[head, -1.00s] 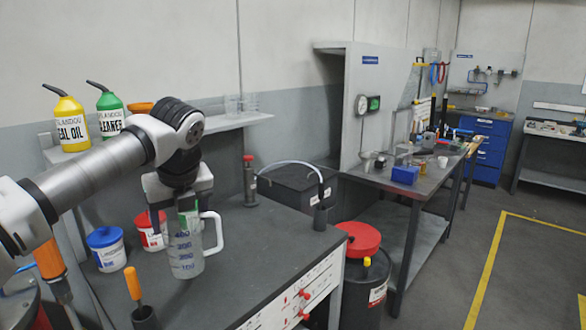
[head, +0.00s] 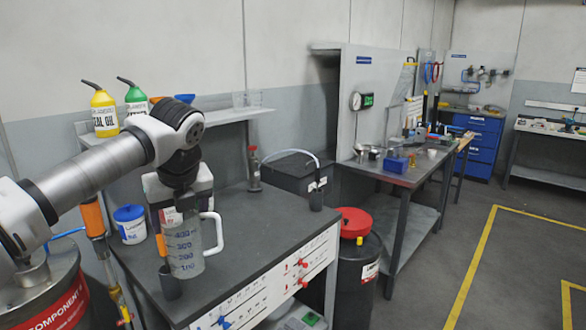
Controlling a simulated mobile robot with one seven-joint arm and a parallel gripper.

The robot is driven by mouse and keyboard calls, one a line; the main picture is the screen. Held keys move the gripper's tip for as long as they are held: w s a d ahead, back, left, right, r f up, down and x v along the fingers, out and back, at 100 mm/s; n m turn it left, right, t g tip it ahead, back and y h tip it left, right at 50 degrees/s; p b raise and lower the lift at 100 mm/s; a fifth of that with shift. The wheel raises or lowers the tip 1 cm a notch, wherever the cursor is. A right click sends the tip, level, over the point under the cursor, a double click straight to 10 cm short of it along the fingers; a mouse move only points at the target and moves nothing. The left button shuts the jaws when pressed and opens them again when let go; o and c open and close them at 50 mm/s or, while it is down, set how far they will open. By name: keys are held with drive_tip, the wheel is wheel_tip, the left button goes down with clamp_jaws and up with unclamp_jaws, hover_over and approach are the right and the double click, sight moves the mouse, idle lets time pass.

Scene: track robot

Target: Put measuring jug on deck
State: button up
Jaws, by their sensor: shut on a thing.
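The measuring jug (head: 186,250) is a clear, upright beaker with blue graduation marks and a white handle on its right side. My gripper (head: 180,205) is shut on the jug near its rim, from above. The jug appears in front of the dark worktop (head: 262,222) of the near bench, close to its front edge. I cannot tell whether its base touches the top or hangs above it. No surface is labelled as the deck.
A blue-lidded tub (head: 130,225) and a dark holder with an orange-handled tool (head: 166,272) stand close to the jug. A pump bottle (head: 254,170) stands at the back. A red-lidded drum (head: 358,255) stands right of the bench. The worktop's middle is clear.

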drive_tip(key=w+f+m, duration=0.1)
drive_tip(key=f+m, duration=0.1)
drive_tip(key=f+m+h, duration=0.1)
drive_tip(key=f+m, duration=0.1)
drive_tip(key=w+d+f+m+h, duration=0.1)
drive_tip(key=f, duration=0.1)
drive_tip(key=shift+w+f+m+t, duration=0.2)
drive_tip(key=shift+w+m+t, duration=0.1)
drive_tip(key=shift+w+m, duration=0.1)
drive_tip(key=d+f+m+g+h+b, duration=0.1)
drive_tip(key=d+f+m+g, duration=0.3)
drive_tip(key=f+m, duration=0.65)
drive_tip(key=w+d+f+m+g+h+b, duration=0.1)
drive_tip(key=d+f+m+g, duration=0.1)
drive_tip(key=d+f+m, duration=0.65)
drive_tip(key=d+f+m+g+h+b, duration=0.1)
drive_tip(key=d+f+m+g, duration=0.1)
drive_tip(key=f+m, duration=1.1)
drive_tip(key=s+d+f+m, duration=0.1)
drive_tip(key=s+d+f, duration=0.1)
drive_tip(key=f, duration=0.6)
drive_tip(key=s+d+f+m+y, duration=0.1)
drive_tip(key=s+d+f+m, duration=0.1)
drive_tip(key=s+f, duration=0.3)
drive_tip(key=s+d+f+m+y, duration=0.1)
drive_tip(key=s+d+f+m, duration=0.1)
drive_tip(key=f, duration=1)
drive_tip(key=shift+s+f+g+b, duration=0.3)
drive_tip(key=shift+s+f+g, duration=0.1)
drive_tip(key=shift+s, duration=0.4)
